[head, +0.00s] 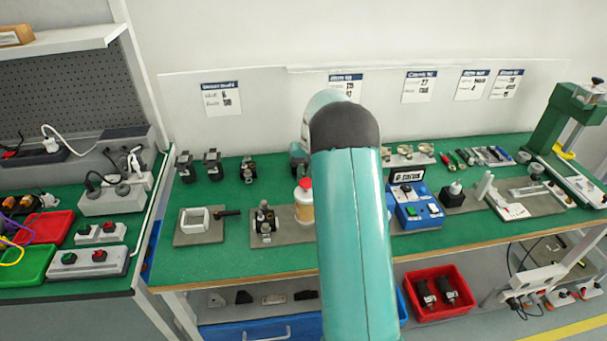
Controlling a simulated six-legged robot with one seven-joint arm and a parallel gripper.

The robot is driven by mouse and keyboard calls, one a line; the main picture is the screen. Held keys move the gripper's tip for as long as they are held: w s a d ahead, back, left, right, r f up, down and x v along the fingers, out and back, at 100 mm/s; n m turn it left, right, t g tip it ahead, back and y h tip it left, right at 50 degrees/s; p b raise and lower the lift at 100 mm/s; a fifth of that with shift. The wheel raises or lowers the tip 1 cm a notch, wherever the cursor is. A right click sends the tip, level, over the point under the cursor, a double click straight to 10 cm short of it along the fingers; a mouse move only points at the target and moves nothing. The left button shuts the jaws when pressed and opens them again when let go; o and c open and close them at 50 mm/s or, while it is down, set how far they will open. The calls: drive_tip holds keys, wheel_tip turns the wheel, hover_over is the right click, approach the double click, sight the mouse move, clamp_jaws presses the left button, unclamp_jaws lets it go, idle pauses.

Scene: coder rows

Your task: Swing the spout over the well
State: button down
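A white square frame with an open middle (195,218) sits on a grey plate (182,239) at the left of the green bench. It may be the well. A short black bar (228,212) sticks out at its right side and may be the spout; at this size I cannot tell for sure. The bar points away to the right, not over the opening. My teal arm with a black joint rises through the middle of the head view and hides part of the bench. My gripper does not show.
A dark metal fixture (264,218) and a red-capped bottle (304,202) stand right of the frame. A blue control box (415,212) and a green press (570,118) are further right. Red bin (438,292) sits below. Some green bench top is clear in front.

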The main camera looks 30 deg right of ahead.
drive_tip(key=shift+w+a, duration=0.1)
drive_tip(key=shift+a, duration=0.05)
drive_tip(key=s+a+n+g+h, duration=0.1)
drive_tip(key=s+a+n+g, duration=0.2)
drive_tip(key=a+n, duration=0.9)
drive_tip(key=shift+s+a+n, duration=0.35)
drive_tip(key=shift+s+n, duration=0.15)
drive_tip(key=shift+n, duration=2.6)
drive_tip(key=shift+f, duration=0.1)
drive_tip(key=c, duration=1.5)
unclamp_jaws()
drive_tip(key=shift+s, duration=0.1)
